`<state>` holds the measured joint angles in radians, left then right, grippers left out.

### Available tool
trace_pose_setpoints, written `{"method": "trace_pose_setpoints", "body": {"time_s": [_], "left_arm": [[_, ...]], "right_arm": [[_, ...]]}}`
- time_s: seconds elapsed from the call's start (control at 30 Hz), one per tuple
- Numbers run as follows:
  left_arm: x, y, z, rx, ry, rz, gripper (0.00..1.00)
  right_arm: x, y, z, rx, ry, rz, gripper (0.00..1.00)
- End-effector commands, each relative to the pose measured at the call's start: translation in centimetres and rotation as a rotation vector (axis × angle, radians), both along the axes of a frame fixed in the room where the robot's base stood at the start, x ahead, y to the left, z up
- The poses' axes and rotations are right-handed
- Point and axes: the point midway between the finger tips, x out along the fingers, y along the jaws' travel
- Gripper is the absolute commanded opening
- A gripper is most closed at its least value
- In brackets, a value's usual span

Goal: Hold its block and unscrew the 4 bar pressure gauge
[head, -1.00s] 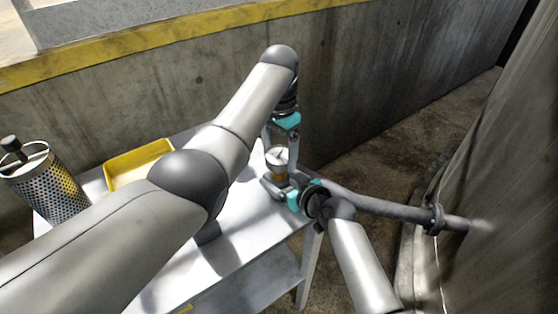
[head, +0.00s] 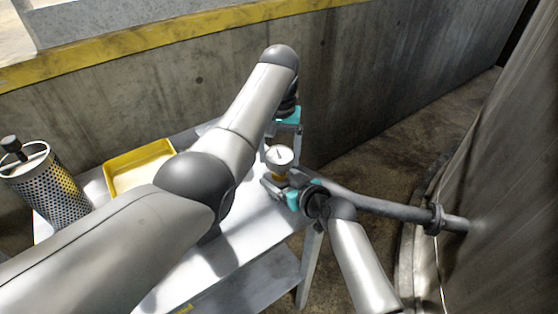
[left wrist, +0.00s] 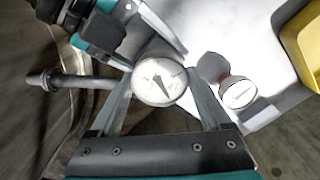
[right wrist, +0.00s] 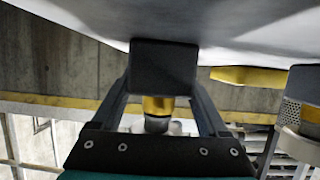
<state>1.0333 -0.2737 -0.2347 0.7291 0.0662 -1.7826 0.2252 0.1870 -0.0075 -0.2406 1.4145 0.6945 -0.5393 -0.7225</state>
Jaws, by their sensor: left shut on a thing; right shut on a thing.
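The pressure gauge (head: 280,156) has a round white dial facing up and a brass fitting (right wrist: 157,105) beneath it. My right gripper (head: 279,187) is shut on the dark block (right wrist: 164,68) below the gauge. The block is mostly hidden by the gripper in the head view. A second gauge with a red rim (left wrist: 238,92) lies on the table, hidden by my left arm in the head view. The dial numbers are too small to read.
A grey pipe (head: 385,204) with a flange runs right to the large wall. The metal table (head: 255,240) holds a yellow tray (head: 122,180) and a perforated cylinder (head: 50,190) at left. A concrete wall (head: 375,75) stands behind. My left arm covers much of the table.

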Motion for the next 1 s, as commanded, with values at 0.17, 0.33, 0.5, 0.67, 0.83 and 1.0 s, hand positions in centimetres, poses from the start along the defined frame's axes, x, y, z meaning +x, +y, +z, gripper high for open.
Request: {"method": "trace_pose_setpoints", "body": {"time_s": [0.17,0.33,0.5,0.67,0.83,1.0], "left_arm": [[-0.01,-0.04,0.00,-0.001,0.000,0.024,0.14],[-0.01,-0.05,0.00,-0.001,0.000,0.026,0.14],[-0.02,-0.09,0.00,-0.002,0.000,0.156,0.14],[-0.04,-0.13,0.01,-0.003,0.001,0.349,0.14],[-0.02,-0.06,0.02,-0.002,0.000,0.463,0.14],[-0.02,-0.04,0.01,-0.001,0.000,0.474,0.14]], "right_arm": [[-0.05,0.06,-0.04,0.000,0.001,0.002,0.16],[-0.05,0.06,-0.04,0.000,0.001,0.002,0.16],[-0.05,0.06,-0.04,0.001,0.002,0.001,0.16],[-0.05,0.06,-0.04,0.001,0.002,0.001,0.16],[-0.05,0.06,-0.04,0.001,0.002,0.001,0.16],[-0.05,0.07,-0.04,0.001,0.002,0.001,0.16]]}}
